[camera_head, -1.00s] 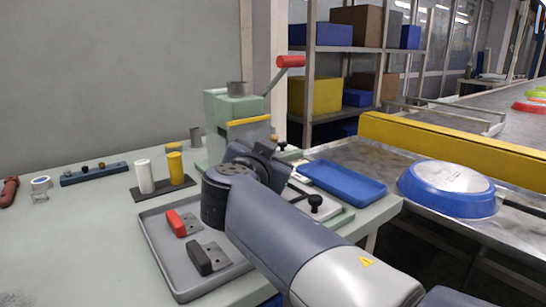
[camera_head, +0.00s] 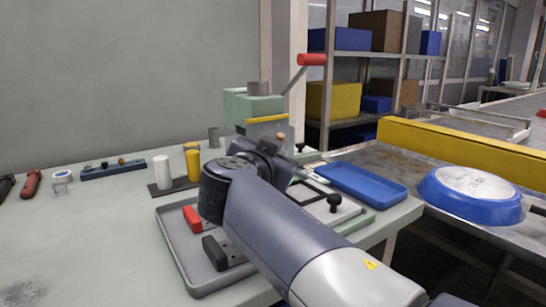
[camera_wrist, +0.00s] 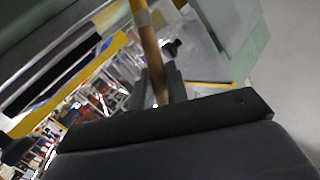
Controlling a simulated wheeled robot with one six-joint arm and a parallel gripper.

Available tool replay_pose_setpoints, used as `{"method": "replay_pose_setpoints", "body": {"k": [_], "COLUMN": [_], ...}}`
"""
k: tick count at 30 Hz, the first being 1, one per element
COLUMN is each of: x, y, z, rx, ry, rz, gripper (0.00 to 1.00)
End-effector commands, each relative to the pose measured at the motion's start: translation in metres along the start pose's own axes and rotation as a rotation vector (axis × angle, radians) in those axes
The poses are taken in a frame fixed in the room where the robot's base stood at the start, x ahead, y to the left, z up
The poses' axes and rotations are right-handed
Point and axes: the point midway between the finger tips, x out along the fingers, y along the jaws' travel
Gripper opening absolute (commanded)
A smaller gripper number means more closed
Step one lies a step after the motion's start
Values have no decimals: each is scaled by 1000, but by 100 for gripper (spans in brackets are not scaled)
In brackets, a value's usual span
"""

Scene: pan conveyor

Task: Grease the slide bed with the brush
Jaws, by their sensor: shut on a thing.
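The brush shows in the wrist view as a wooden handle (camera_wrist: 151,55) with a pale band, running up out of the picture. My gripper (camera_wrist: 159,84) is shut on this handle. Its bristles are not in sight. In the head view a small wooden tip (camera_head: 281,136) shows just beyond my wrist, probably the brush handle; my fingers are hidden there. The green machine (camera_head: 258,106) stands behind my wrist, with a hopper and a red-handled lever (camera_head: 312,60). Its pale flat bed (camera_head: 316,196) with a black knob lies to the right, partly covered by my arm. I cannot tell whether the brush touches it.
A grey tray (camera_head: 180,272) with a red-handled and a black-handled tool lies left of my arm. White and yellow cylinders (camera_head: 192,165) stand behind it. A blue tray (camera_head: 362,186) lies right of the machine. A blue-rimmed pan (camera_head: 470,193) sits on the conveyor.

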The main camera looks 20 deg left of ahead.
Motion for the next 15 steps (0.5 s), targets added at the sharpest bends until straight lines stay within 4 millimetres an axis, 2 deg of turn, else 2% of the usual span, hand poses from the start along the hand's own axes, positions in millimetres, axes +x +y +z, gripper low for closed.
{"method": "replay_pose_setpoints", "body": {"k": [15], "x": [17], "y": [13], "z": [-6], "rx": [0], "ry": [1], "rz": [3], "gripper": [0]}}
